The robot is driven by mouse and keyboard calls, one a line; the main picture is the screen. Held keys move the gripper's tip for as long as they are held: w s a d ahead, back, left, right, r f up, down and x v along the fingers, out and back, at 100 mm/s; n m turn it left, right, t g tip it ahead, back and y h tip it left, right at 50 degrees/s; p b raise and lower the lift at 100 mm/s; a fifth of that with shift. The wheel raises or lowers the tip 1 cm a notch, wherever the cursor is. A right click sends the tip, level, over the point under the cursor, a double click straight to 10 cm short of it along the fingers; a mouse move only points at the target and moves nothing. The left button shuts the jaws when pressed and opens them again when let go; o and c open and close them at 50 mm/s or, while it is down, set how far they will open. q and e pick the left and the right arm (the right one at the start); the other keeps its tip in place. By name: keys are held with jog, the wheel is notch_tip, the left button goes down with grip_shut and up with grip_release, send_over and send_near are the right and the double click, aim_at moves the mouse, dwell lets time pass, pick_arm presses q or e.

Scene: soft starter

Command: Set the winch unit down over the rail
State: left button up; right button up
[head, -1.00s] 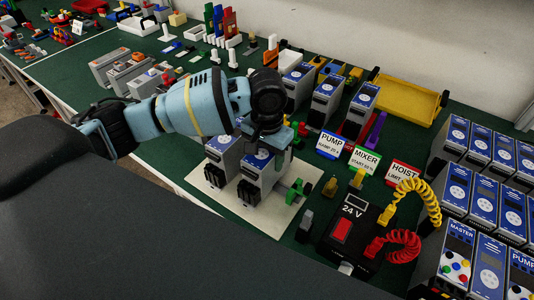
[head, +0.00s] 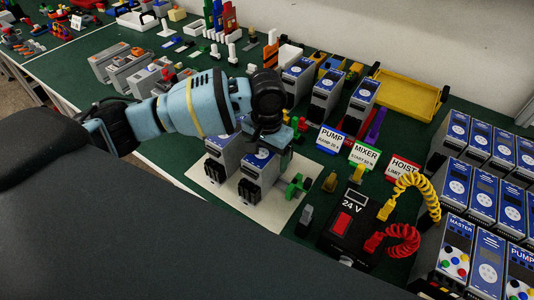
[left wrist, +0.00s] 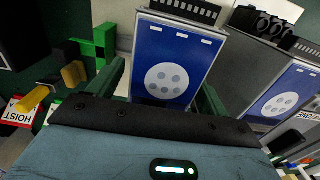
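A grey unit with a blue top label and black terminals, which I take for the winch unit (head: 251,190), is at the white plate (head: 232,207) in the head view. My left gripper (head: 266,146) is over its top. In the left wrist view its blue face (left wrist: 170,60) lies between the green fingers (left wrist: 165,92), which appear shut on it. A second, similar unit (head: 224,152) stands close beside it on the left. I cannot tell whether the held unit touches the plate. I cannot make out the rail beneath the units. My right gripper is not in view.
Green blocks (head: 297,187) stand immediately right of the held unit. A black 24 V box (head: 345,222) with coiled yellow and red cables lies farther right. PUMP (head: 331,138), MIXER and HOIST signs and several upright units (head: 327,95) stand behind. More units fill the right side.

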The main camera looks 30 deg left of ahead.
pick_arm(q)
jog(key=shift+f, duration=0.1)
notch_tip(320, 180, up, 8)
dwell(0.6)
jog(key=shift+f, duration=0.1)
dwell(0.6)
